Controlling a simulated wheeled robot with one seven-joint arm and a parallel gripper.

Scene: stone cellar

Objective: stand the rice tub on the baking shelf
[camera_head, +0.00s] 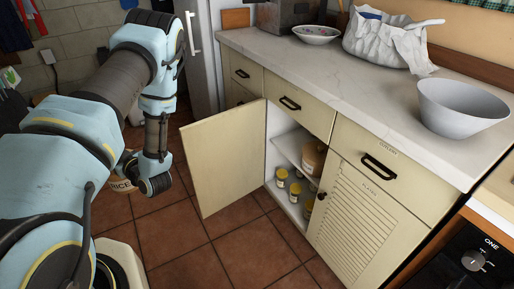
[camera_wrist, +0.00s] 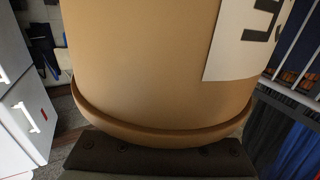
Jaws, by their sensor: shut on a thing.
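The rice tub (camera_head: 122,185) is in my gripper (camera_head: 142,186) at the left of the head view, over the floor and left of the open cabinet door. The arm hides most of it; part of a "RICE" label shows. In the wrist view the tan tub (camera_wrist: 140,65) fills the middle, with a pale label at its right and a wide rim at the dark finger pad. My gripper is shut on it. The open cabinet (camera_head: 268,150) has a white upper shelf (camera_head: 288,146). Which shelf is the baking one cannot be read.
A brown tub (camera_head: 313,157) stands at the right of the upper shelf. Several yellow-lidded jars (camera_head: 281,177) stand below. The open door (camera_head: 228,158) stands between my gripper and the cabinet's inside. The counter (camera_head: 365,75) holds bowls and a cloth-filled container. Tiled floor (camera_head: 215,250) is clear in front.

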